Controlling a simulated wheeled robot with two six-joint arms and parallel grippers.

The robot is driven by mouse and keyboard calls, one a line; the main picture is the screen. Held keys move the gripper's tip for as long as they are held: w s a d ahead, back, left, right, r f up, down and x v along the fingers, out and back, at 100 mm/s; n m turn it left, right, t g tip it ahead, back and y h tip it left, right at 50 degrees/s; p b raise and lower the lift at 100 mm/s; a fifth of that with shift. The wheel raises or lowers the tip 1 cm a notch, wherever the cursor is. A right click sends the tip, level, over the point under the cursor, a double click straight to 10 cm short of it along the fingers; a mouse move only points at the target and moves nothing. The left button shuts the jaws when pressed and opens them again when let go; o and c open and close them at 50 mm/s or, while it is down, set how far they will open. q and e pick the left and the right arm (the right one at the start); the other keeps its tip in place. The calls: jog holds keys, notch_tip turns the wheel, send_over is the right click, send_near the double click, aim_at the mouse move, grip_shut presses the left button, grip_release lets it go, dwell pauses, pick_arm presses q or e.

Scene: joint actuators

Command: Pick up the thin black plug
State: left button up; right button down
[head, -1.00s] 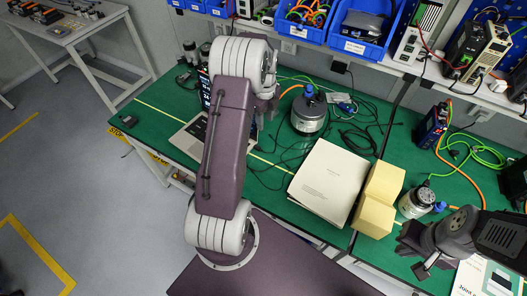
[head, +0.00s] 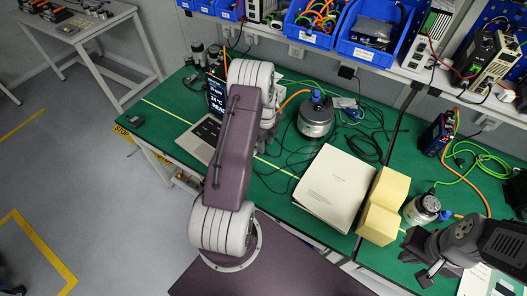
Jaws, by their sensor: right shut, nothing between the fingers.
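My right gripper (head: 427,275) is at the lower right, over the front of the green bench near the yellow blocks. It is shut and empty. My left arm (head: 232,150) rises through the middle of the view, and its gripper is hidden behind the arm. I cannot pick out the thin black plug with certainty. A small dark object (head: 137,121) lies alone near the left end of the bench. A black plug (head: 346,72) sits in the wall socket strip at the back. Both are well away from my right gripper.
The green bench (head: 160,100) holds a laptop (head: 200,137), a round grey motor (head: 315,118), loose black cables, a white booklet (head: 334,187) and yellow blocks (head: 382,206). A silver actuator (head: 422,209) stands close to my right gripper. Blue bins (head: 376,50) line the back.

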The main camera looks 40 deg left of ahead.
pick_arm(q)
notch_tip(320, 180, down, 4)
jog(key=shift+a+f, duration=0.1)
jog(key=c, duration=0.3)
grip_shut()
jog(key=shift+r, duration=0.2)
